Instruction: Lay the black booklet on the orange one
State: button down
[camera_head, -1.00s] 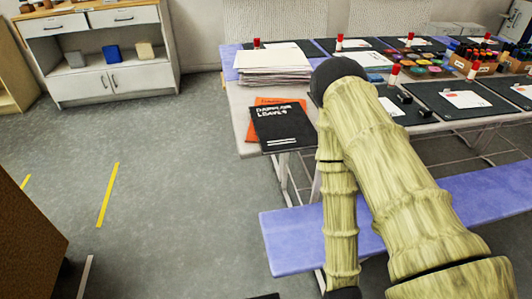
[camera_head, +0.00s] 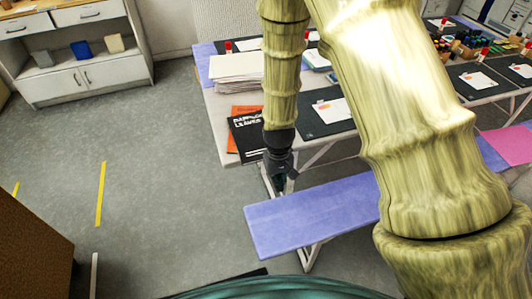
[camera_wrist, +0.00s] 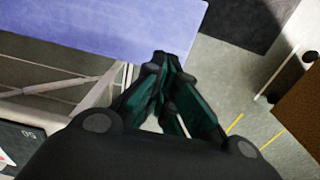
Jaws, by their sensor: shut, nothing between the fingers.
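The black booklet (camera_head: 246,134) with white lettering lies at the near left end of the table in the head view. The orange booklet (camera_head: 240,110) shows from under it along its far and left sides, so the black one appears to rest on it, shifted toward the near right. My gripper (camera_head: 280,188) points down just off the table's near edge, to the right of the black booklet and apart from it. In the wrist view its dark green fingers (camera_wrist: 166,62) are together and empty. My forearm hides part of the black booklet's right side.
A lilac bench (camera_head: 300,225) stands in front of the table (camera_head: 214,118). A paper stack (camera_head: 236,72) is behind the booklets. Dark mats with cards (camera_head: 325,118) lie to their right. The floor to the left is open.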

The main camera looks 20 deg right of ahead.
jog(key=w+a+r+p, duration=0.2)
jog(key=w+r+p, duration=0.15)
jog(key=r, duration=0.55)
jog(key=w+f+p, duration=0.3)
jog(key=w+f, duration=0.1)
jog(key=f, duration=0.5)
jog(key=shift+w+d+f+p, duration=0.15)
jog(key=shift+w+f+p, duration=0.1)
jog(key=shift+f+p, duration=0.05)
jog(key=shift+w+d, duration=0.1)
jog(key=shift+w, duration=0.05)
